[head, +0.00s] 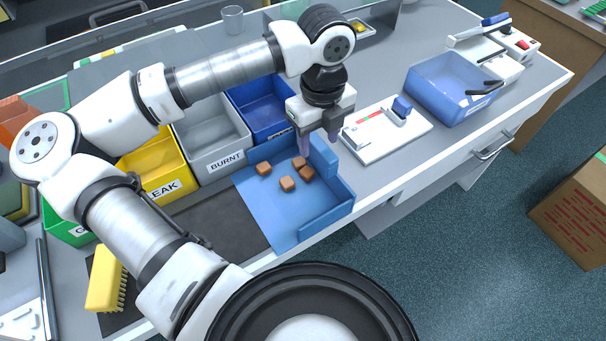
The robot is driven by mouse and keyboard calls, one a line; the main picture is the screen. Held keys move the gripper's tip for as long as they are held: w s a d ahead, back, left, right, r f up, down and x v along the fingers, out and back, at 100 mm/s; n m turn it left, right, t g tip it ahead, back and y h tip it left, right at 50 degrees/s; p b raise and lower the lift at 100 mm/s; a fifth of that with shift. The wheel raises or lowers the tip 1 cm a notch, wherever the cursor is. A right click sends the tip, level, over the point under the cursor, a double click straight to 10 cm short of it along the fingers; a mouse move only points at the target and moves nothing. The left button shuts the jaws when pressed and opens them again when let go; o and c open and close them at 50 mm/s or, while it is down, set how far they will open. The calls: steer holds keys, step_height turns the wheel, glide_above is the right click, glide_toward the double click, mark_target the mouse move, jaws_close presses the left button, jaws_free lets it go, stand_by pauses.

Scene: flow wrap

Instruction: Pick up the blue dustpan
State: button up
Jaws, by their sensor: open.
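The blue dustpan (267,218) lies on the grey bench in the middle of the head view, with its flat pan spread out and low walls on its right and front sides. Several brown cubes (287,184) rest on it. My gripper (318,145) points down at the dustpan's back right part. Its two purple-tinted fingers are apart, near a raised blue block (323,158) on the dustpan wall. I cannot tell whether the fingers touch it or stand either side of it. My gripper is open.
Behind and left stand a dark blue bin (262,101), a grey BURNT bin (212,142) and a yellow bin (160,172). A white device (385,135) sits close on the right, a translucent blue bin (450,90) beyond. A yellow brush (106,278) lies front left.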

mark_target(319, 143)
steer(key=shift+w+d+f+p, duration=0.15)
steer(key=shift+f+p, duration=0.45)
steer(key=shift+f, duration=1.55)
jaws_close()
